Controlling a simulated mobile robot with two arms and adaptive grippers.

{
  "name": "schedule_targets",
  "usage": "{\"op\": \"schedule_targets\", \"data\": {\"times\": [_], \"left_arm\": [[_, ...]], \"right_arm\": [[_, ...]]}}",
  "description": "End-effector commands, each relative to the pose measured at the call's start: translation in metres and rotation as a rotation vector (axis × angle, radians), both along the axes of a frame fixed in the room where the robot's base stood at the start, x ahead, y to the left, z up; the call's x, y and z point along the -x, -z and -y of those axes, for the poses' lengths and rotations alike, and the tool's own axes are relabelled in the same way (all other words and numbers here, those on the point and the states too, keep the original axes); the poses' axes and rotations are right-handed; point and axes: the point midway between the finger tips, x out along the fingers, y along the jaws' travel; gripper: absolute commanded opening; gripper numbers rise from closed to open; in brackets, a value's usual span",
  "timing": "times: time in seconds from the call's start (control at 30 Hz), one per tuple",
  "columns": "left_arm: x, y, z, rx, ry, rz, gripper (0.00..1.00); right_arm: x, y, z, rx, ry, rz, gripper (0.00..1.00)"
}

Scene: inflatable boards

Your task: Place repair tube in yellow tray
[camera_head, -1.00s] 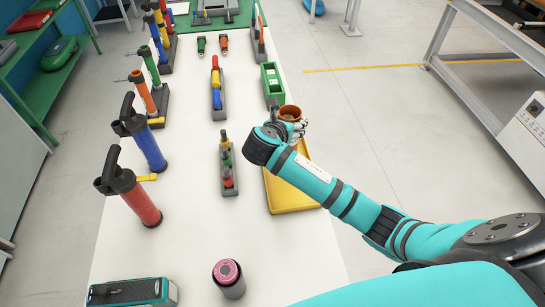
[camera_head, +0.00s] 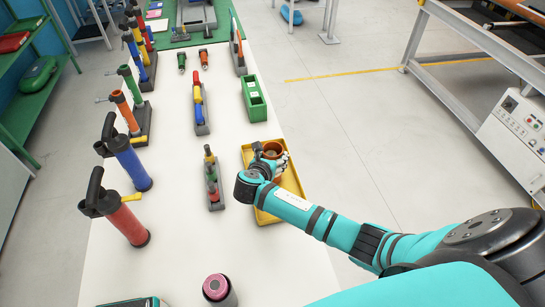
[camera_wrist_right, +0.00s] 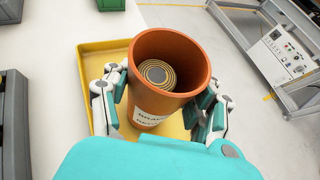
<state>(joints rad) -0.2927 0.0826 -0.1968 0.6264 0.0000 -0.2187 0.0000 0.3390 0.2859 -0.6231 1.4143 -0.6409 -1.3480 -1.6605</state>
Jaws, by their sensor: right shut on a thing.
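The repair tube is an orange-brown, open-topped round container (camera_wrist_right: 149,111) with a white label and a coiled, ringed thing visible inside. It also shows in the head view (camera_head: 272,149). My right gripper (camera_wrist_right: 160,108) is shut on it, with one finger on each side, and holds it about upright. The yellow tray (camera_head: 291,182) is on the white table's right side, and its rim and floor also show in the wrist view (camera_wrist_right: 92,75). The tube is over the tray's far part. I cannot tell whether its base touches the tray floor. My left gripper is not in view.
A green box (camera_head: 253,98) stands just beyond the tray. A grey rack with small bottles (camera_head: 212,178) is left of the tray. Red and blue pumps (camera_head: 127,162) stand along the left edge. A pink-topped cylinder (camera_head: 217,289) is at the front.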

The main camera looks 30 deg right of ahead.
Motion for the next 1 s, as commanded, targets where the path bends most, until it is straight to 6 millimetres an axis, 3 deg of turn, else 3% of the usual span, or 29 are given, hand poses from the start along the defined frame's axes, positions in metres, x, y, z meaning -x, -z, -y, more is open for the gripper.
{"op": "schedule_targets", "data": {"times": [0.03,0.07,0.27,0.63,1.0], "left_arm": [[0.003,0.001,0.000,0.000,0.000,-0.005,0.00],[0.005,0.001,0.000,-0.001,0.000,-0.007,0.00],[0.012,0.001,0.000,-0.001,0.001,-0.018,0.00],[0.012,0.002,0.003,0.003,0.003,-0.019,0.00],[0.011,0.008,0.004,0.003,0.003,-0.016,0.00]], "right_arm": [[0.000,0.001,0.000,0.000,0.000,0.000,0.25],[0.000,0.001,0.000,0.000,0.000,0.000,0.59],[0.000,0.001,0.000,0.000,0.000,0.000,0.83],[0.003,-0.003,-0.004,0.000,-0.001,0.000,0.83],[0.047,-0.037,-0.050,-0.003,-0.003,0.003,0.83]]}}
